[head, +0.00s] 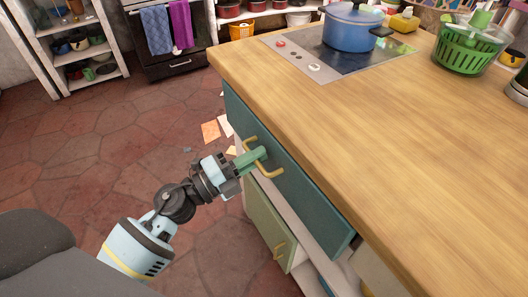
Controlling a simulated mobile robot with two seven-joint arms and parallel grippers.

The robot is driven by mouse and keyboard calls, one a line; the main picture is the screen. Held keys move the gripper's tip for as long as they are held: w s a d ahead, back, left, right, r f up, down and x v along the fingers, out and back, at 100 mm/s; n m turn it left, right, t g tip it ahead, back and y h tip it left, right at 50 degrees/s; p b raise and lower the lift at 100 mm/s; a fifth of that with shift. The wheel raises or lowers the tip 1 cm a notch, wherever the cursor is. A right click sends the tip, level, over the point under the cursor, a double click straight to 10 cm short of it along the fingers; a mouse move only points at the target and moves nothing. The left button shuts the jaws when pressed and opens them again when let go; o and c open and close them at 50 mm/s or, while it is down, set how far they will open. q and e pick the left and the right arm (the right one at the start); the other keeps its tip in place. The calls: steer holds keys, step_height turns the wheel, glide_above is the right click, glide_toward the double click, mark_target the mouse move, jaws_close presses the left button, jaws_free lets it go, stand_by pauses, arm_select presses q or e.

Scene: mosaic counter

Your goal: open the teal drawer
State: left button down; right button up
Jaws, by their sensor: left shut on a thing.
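The teal drawer (305,199) is in the side of the wooden counter, just below the worktop. Its brass-coloured handle (268,174) sticks out from the drawer front. My left gripper (262,157) has come in from the left and is shut on the handle, its green fingers covering the middle part. The drawer's right end stands a little proud of the cabinet beside it; I cannot tell how far it is out. My right gripper is not in view.
The wooden worktop (390,130) holds a hob (330,68) with a blue pot (350,28) and a green basket (468,48). A green lower cabinet door (268,222) is under the drawer. The tiled floor (90,150) at left is mostly free, with a few papers (211,131).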

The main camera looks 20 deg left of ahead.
arm_select(q)
steer(key=r+v, duration=0.2)
steer(key=v, duration=0.8)
steer(key=r+b+v, duration=0.1)
steer(key=r+v, duration=0.1)
steer(key=v, duration=0.7)
steer(key=shift+v, duration=0.8)
steer(key=c, duration=1.9)
jaws_free()
steer(key=v, duration=0.7)
steer(key=shift+s+a+b, duration=0.3)
